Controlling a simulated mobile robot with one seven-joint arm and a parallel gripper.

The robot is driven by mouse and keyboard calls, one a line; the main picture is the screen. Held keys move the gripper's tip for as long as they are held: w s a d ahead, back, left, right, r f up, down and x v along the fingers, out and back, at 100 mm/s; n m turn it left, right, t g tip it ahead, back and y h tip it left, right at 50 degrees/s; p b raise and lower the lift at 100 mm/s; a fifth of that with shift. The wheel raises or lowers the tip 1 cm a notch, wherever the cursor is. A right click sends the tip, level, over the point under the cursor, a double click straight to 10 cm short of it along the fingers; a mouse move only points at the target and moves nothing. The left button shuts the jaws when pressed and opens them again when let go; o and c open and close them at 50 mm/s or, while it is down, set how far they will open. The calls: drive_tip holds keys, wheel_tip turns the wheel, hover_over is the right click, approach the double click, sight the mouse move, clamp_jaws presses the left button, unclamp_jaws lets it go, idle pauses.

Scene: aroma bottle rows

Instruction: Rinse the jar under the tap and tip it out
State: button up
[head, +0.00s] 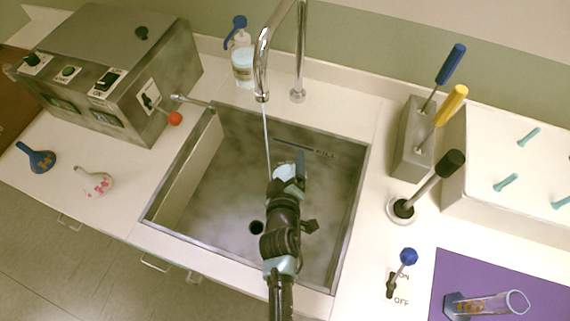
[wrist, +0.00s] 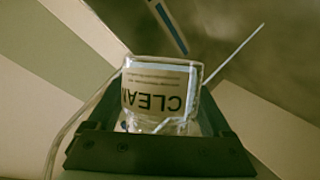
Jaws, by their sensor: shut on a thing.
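My gripper (head: 287,184) is shut on a clear glass jar (head: 285,172), over the sink (head: 210,190). In the wrist view the jar (wrist: 160,90) sits between the fingers, its white CLEAN label upside down. The chrome tap (head: 262,75) stands behind the sink. A thin water stream (head: 266,130) runs from its spout down to about the jar. I cannot tell whether the water enters the jar or passes beside it. The jar's tilt and contents are unclear. A blue-knobbed lever (head: 408,256) stands by ON and OFF marks at the right.
A grey control box (head: 110,75) with a red-knobbed lever stands left. A pump bottle (head: 243,65) stands behind the sink.

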sight(282, 162)
drive_tip(key=shift+b, duration=0.45)
drive_tip(key=shift+r+n+h+b, duration=0.35)
drive_tip(key=shift+n+b, duration=0.35)
drive_tip(key=shift+b, duration=0.6)
idle(0.3)
drive_tip(key=shift+a+r+n+t+h+b, duration=0.1)
drive_tip(key=shift+r+n+t+h+b, duration=0.6)
drive_tip(key=shift+n+b, duration=1.05)
idle(1.2)
drive_tip(key=shift+a+r+n+h+b, duration=0.35)
drive_tip(key=shift+a+h+b, duration=0.25)
drive_tip(key=shift+b, duration=1.2)
drive_tip(key=shift+s+a+r+n+t+b, duration=0.1)
drive_tip(key=shift+a+r+n+t+b, duration=0.25)
drive_tip(key=shift+n+b, duration=0.5)
idle(0.4)
